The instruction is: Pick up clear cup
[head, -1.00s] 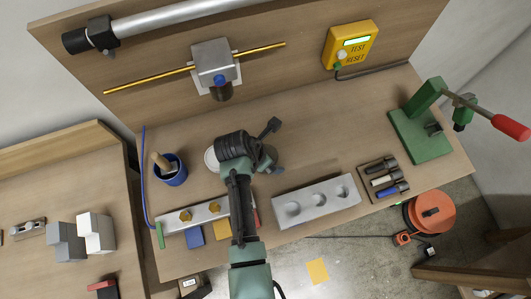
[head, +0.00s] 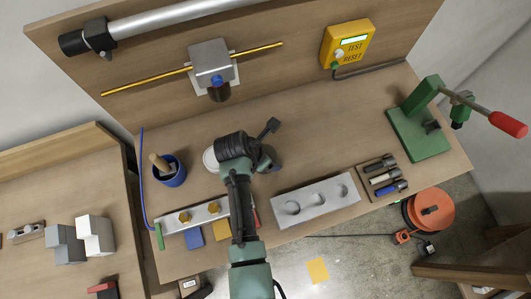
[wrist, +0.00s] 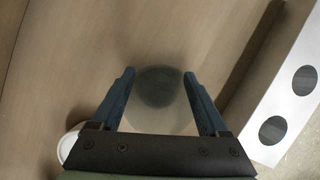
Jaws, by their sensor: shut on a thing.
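The clear cup (wrist: 158,112) shows in the wrist view as a see-through, dark-tinted round shape between the two blue fingers. My gripper (wrist: 159,76) is shut on it, with one finger on each side. In the head view my gripper (head: 266,160) is mostly hidden behind my own wrist, over the middle of the workbench, and the cup cannot be made out clearly there. I cannot tell whether the cup touches the bench top.
A white round item (head: 211,159) lies just left of my wrist. A pale block with round hollows (head: 315,202) is at the front right. A blue pot (head: 170,172) stands left, a green lever press (head: 420,130) right. Bare bench lies behind and right of my gripper.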

